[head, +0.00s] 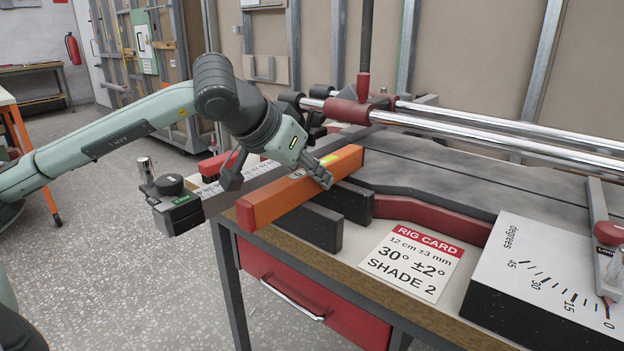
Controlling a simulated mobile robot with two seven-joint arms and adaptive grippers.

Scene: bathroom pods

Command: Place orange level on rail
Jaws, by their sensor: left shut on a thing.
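Two shiny chrome rails (500,133) run along the back of the bench, apart from the level. My right gripper is not in view.
A white rig card (412,262) lies on the bench front. A degree-scale block (545,275) with a pivoting arm (604,230) stands at right. A red clamp (352,110) with a dark upright rod sits on the rails. A red drawer (310,305) is below the bench top.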

